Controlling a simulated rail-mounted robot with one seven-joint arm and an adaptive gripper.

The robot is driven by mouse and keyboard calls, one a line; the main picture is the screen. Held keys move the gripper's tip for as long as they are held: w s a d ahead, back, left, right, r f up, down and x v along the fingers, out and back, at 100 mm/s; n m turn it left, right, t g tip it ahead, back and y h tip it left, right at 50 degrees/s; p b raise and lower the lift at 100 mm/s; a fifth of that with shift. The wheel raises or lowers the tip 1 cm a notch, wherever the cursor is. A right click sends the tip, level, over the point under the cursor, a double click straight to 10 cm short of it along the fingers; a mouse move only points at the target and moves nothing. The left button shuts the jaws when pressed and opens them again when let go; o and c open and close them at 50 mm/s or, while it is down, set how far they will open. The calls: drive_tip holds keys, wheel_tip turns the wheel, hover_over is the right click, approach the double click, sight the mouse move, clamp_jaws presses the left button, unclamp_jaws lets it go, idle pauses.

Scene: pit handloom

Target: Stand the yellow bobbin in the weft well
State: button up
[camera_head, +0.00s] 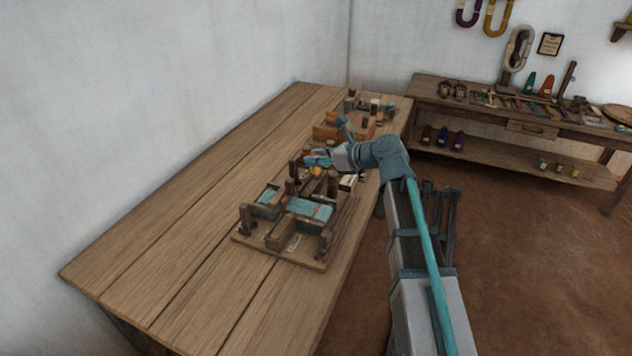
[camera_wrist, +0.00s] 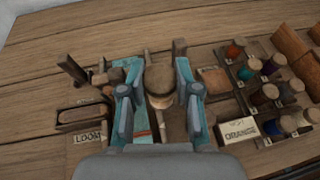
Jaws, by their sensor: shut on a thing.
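My gripper (camera_head: 320,158) is above the far end of the small loom board (camera_head: 285,254). In the wrist view, my gripper (camera_wrist: 158,78) is shut on a bobbin with a round wooden end (camera_wrist: 159,80), which faces the camera. The yellow bobbin (camera_head: 316,171) shows as a small yellow patch just below the fingers in the head view. The bobbin's lower end is hidden, so I cannot tell whether it touches anything beneath. I cannot make out the weft well; the held bobbin and fingers cover part of the loom.
Teal cloth (camera_head: 309,209) and upright wooden posts stand on the loom board. The table's left side (camera_head: 190,215) is clear.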

drive_tip(key=shift+m+t, duration=0.4)
drive_tip(key=shift+t, duration=0.1)
drive_tip(key=w+f, duration=0.3)
drive_tip(key=w, duration=0.2)
drive_tip(key=w+a+f, duration=0.1)
drive_tip(key=w+f, duration=0.2)
drive_tip(key=w, duration=0.2)
drive_tip(key=w+f+p, duration=0.1)
drive_tip(key=w+f, duration=0.2)
drive_tip(key=w, duration=0.2)
drive_tip(key=shift+a, duration=0.25)
drive_tip(key=shift+w+f, duration=0.15)
drive_tip(key=shift+f, duration=1.55)
drive_tip(key=o, duration=0.8)
drive_tip(key=shift+f, duration=0.15)
drive_tip(key=shift+o, duration=0.2)
